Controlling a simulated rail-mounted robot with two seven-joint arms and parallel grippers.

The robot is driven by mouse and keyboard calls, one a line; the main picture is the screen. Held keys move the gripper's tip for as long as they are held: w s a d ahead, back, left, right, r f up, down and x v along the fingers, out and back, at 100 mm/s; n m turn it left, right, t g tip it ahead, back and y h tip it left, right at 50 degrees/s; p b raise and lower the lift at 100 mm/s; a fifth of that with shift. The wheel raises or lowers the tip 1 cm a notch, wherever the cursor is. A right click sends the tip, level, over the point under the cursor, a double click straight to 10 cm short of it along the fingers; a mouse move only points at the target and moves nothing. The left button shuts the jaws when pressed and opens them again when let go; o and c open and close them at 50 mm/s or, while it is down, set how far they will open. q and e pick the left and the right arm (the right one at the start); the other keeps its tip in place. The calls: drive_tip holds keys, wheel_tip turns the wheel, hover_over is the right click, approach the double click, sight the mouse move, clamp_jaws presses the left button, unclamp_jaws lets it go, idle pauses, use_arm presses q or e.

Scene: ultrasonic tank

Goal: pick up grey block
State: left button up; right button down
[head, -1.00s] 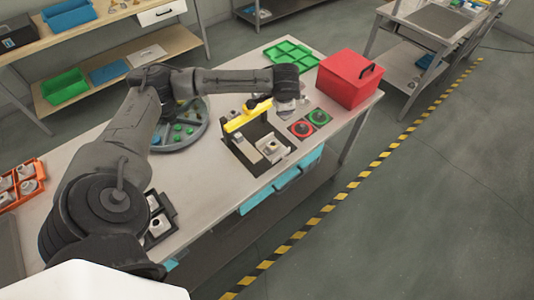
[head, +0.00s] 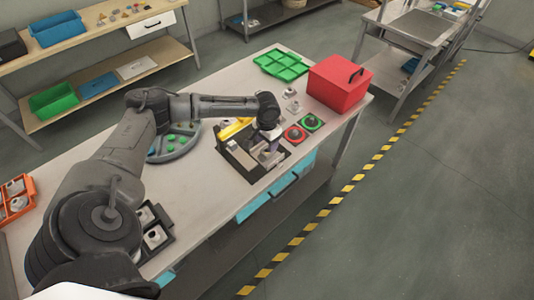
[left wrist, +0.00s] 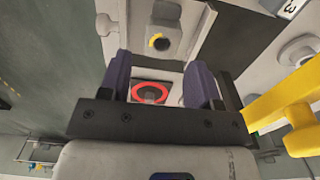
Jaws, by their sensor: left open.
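My left gripper (head: 264,144) points down over the black tank fixture (head: 262,176) on the table, its two dark fingers apart and empty. A light grey block (head: 269,157) sits in the fixture right under the fingers, partly hidden by them. In the left wrist view the open fingers of my left gripper (left wrist: 158,82) show, and a grey block (left wrist: 172,14) with a round hole lies just beyond the fingertips. I cannot tell whether the fingers touch it. My right gripper is out of view.
A yellow bar (head: 233,128) stands on the fixture's left side, close to my gripper; it also shows in the left wrist view (left wrist: 280,108). Red and green pads (head: 303,128), a red box (head: 338,86) and a green tray (head: 281,65) are farther right and back.

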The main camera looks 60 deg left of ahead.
sight(267, 151)
use_arm(q)
drive_tip(key=shift+w+a+f, duration=0.1)
drive_tip(key=shift+f, duration=1.55)
drive_tip(key=shift+a+f, duration=0.1)
drive_tip(key=shift+f, duration=1.5)
drive_tip(key=c, duration=0.8)
